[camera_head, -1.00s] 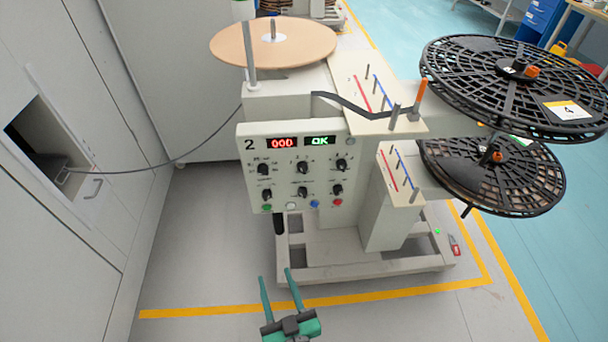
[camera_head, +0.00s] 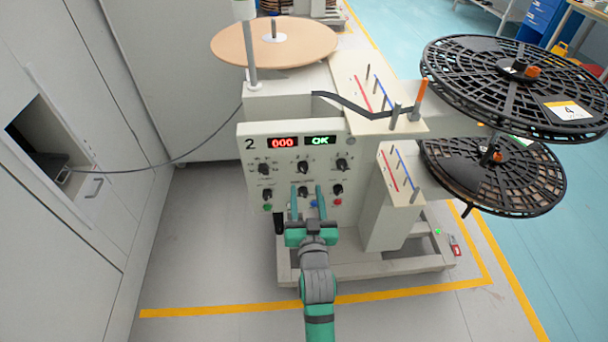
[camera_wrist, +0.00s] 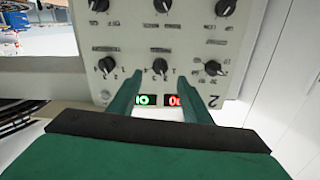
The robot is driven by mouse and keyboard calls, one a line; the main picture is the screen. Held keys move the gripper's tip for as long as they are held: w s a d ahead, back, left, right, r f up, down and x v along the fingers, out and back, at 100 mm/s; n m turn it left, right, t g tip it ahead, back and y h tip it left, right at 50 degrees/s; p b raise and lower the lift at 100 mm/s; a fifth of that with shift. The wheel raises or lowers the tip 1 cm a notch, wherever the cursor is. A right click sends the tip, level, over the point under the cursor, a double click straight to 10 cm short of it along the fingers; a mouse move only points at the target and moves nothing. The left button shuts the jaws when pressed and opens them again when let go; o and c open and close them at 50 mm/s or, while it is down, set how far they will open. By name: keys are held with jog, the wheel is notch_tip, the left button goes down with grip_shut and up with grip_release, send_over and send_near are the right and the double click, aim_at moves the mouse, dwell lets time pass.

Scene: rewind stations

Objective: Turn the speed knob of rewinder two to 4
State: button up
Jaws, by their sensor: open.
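Rewinder two (camera_head: 270,104) is a cream machine with a front panel (camera_head: 285,152) marked "2". Its displays read 000 in red and OK in green. The panel carries two rows of black knobs. The labels are too small to read, so I cannot tell which is the speed knob. My gripper (camera_head: 305,187) is open and empty in front of the panel, fingers towards it. In the wrist view, where the panel is upside down, the upper-row middle knob (camera_wrist: 160,66) lies just beyond and between the fingertips (camera_wrist: 163,80). I cannot see contact.
Other knobs (camera_wrist: 106,65) sit close on either side. Small coloured buttons (camera_head: 338,202) line the panel's bottom. Black reels (camera_head: 515,85) stick out at the right, and a tan disc (camera_head: 240,47) lies on top. A cable crosses to the left cabinet (camera_head: 75,230). Floor in front is clear.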

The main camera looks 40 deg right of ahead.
aim_at(303, 172)
jog(key=x, duration=0.7)
jog(key=shift+w+d, duration=0.2)
jog(key=shift+w, duration=0.1)
jog(key=c, duration=1.1)
